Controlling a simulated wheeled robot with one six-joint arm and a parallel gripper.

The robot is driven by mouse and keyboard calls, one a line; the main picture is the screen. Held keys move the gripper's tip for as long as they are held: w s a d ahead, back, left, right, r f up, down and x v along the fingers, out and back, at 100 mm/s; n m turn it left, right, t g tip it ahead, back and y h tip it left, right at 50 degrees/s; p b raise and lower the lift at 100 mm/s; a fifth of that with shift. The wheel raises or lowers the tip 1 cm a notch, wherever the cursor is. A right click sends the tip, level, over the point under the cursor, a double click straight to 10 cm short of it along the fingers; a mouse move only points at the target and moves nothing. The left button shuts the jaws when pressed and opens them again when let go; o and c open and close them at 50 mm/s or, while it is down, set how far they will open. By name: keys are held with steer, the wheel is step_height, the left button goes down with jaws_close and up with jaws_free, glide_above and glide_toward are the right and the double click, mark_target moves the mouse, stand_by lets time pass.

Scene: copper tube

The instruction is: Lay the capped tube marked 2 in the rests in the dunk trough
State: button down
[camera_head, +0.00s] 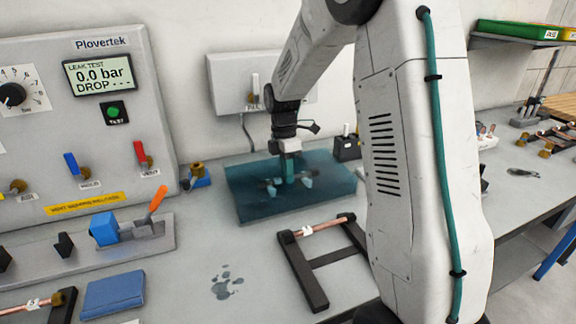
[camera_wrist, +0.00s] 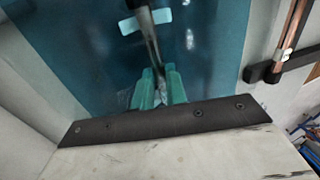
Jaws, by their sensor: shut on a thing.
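The dunk trough (camera_head: 245,210) is a clear-sided tank of teal water on the bench, and its water fills much of the wrist view (camera_wrist: 70,50). My gripper (camera_head: 290,177) reaches down into the water near the trough's middle. In the wrist view its teal fingers (camera_wrist: 160,88) are shut on a dark, thin tube (camera_wrist: 152,45) that runs away from them. Pale blue rests (camera_wrist: 146,20) show under the water close to the tube. I cannot read a mark on the tube, nor tell whether it touches the rests.
A black rack (camera_head: 303,275) with a copper tube (camera_head: 325,226) stands in front of the trough. It also shows at the right of the wrist view (camera_wrist: 268,72). The leak-test panel (camera_head: 100,125) is at left.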

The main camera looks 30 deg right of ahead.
steer(key=shift+f, duration=0.45)
stand_by(0.6)
steer(key=c, duration=1.3)
jaws_free()
steer(key=shift+c, duration=0.2)
step_height(320, 180, up, 8)
steer(key=w, duration=0.1)
steer(key=shift+w+d+f, duration=0.15)
steer(key=shift+w, duration=0.05)
